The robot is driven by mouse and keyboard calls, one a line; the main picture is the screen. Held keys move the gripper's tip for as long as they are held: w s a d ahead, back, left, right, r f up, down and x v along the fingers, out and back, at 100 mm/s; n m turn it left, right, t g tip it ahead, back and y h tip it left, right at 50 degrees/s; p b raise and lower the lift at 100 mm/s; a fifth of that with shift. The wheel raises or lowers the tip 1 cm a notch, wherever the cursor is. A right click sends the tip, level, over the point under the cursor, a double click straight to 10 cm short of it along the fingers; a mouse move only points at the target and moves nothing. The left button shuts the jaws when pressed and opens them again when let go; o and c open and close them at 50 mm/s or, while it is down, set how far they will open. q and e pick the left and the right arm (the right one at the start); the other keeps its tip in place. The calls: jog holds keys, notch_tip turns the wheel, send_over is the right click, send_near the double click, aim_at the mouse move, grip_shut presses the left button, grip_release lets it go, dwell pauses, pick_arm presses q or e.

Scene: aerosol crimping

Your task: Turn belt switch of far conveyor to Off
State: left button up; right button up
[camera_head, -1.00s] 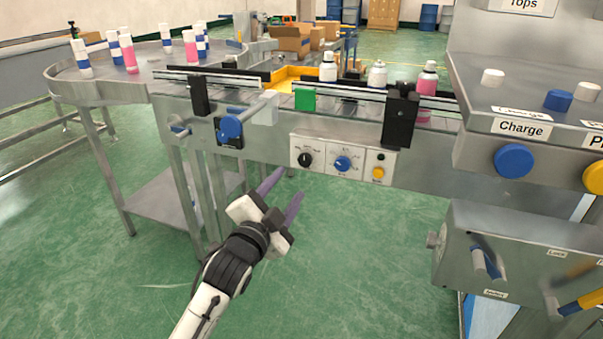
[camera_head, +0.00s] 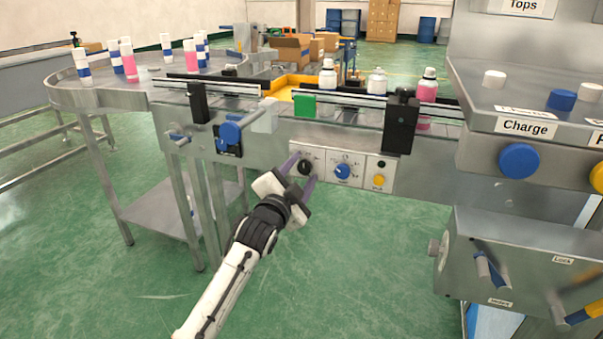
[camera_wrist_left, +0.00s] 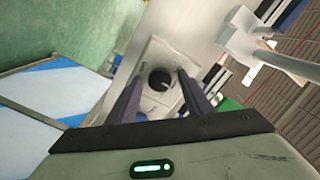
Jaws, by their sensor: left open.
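The far conveyor (camera_head: 270,132) carries a white control panel on its front side. A black rotary switch (camera_head: 305,167) sits at the panel's left, and a blue rotary knob (camera_head: 342,171) is to its right. My left gripper (camera_head: 302,170) is open, its two purple fingers reaching up to either side of the black switch. In the left wrist view the black switch (camera_wrist_left: 159,79) shows between and beyond the two fingertips (camera_wrist_left: 157,80). I cannot tell whether the fingers touch it. The panel lettering is too small to read. My right gripper is not in view.
A yellow button (camera_head: 379,181) sits at the panel's right end. A larger blue knob (camera_head: 230,132) on a bracket is left of the panel. The Charge machine (camera_head: 519,126) stands at the right. Green floor is clear below the conveyor.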

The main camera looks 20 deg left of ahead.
pick_arm(q)
jog(key=c, duration=1.1)
jog(key=shift+o, duration=0.2)
